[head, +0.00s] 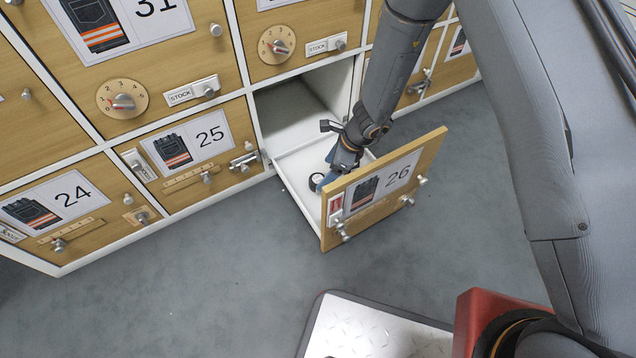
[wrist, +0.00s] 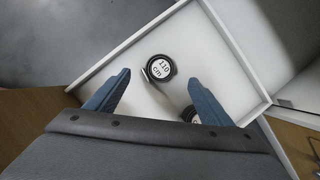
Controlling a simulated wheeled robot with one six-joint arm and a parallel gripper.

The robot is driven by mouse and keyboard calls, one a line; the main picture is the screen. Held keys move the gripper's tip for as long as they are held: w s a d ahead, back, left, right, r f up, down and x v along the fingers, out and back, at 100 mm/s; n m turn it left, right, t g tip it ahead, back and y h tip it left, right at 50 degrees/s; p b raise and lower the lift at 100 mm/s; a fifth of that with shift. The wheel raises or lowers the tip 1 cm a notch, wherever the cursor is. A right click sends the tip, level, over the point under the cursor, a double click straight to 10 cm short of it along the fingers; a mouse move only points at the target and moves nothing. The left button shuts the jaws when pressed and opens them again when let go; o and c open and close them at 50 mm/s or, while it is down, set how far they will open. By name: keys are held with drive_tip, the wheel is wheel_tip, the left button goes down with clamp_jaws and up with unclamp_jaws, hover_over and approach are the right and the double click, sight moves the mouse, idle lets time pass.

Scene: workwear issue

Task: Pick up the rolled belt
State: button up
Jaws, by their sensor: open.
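A black rolled belt (wrist: 160,68) with a round white label reading "110 cm" lies on the white floor of the pulled-out drawer 26 (wrist: 118,52). In the wrist view it sits beyond and between the fingertips of my gripper (wrist: 160,88), apart from both. A second dark roll with a white label (wrist: 190,115) is partly hidden behind the right finger. The arm hides part of the drawer's inside.
The drawer front (head: 385,190), numbered 26, and its low white walls stand close around my gripper. Closed fronts 25 (head: 200,150) and 24 (head: 65,205) are to the left. Grey floor (head: 200,260) is clear in front of the cabinet.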

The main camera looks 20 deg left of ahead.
sight(318, 179)
drive_tip(key=shift+b+x, duration=1.75)
drive_tip(key=shift+x, duration=0.85)
drive_tip(key=shift+a+r, duration=0.1)
drive_tip(key=shift+a, duration=0.1)
drive_tip(key=c, duration=1.2)
